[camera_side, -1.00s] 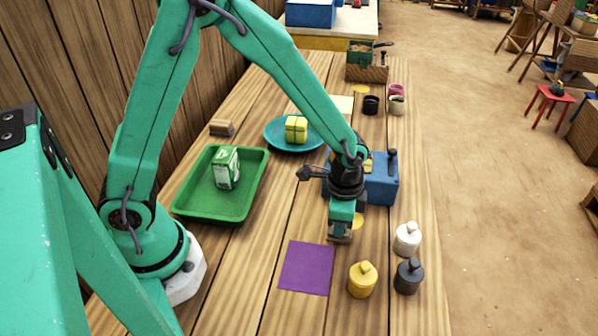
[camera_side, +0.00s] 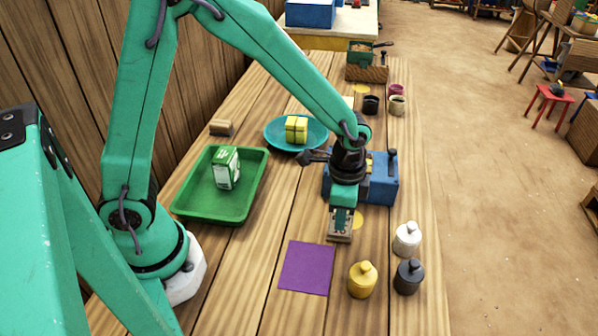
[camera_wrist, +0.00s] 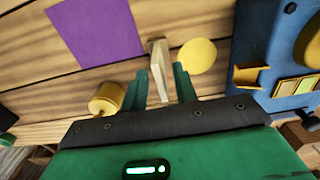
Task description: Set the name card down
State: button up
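The name card, a small pale wooden piece (camera_side: 340,232), is at the table top between the purple square and a yellow disc (camera_side: 357,220). In the wrist view the card (camera_wrist: 160,65) is seen nearly edge-on, between the green fingers. My gripper (camera_side: 341,216) is directly above and around the card. Its fingers (camera_wrist: 162,68) stand apart on either side of the card, with narrow gaps that look clear of it. The card's lower edge appears to rest on the table. The face of the card cannot be read.
A purple square (camera_side: 307,268) lies to the left. Yellow (camera_side: 362,281), dark (camera_side: 408,278) and white (camera_side: 407,240) knobbed weights stand close on the right. A blue box (camera_side: 378,182) is just behind. A green tray (camera_side: 215,205) and teal plate (camera_side: 275,133) lie farther left.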

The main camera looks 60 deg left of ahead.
notch_tip(320, 180, up, 8)
jog(key=shift+r, duration=0.15)
dwell(0.3)
jog(key=shift+r, duration=0.1)
dwell(0.4)
jog(key=shift+a+r, duration=0.2)
jog(key=s+a+r+n+t, duration=0.5)
jog(key=s+a+r+n, duration=0.4)
jog(key=s+a, duration=0.3)
jog(key=shift+s+a+r+t, duration=0.15)
jog(key=shift+s+r+t, duration=0.15)
jog(key=shift+s+r, duration=0.25)
jog(key=shift+w, duration=0.1)
dwell(0.8)
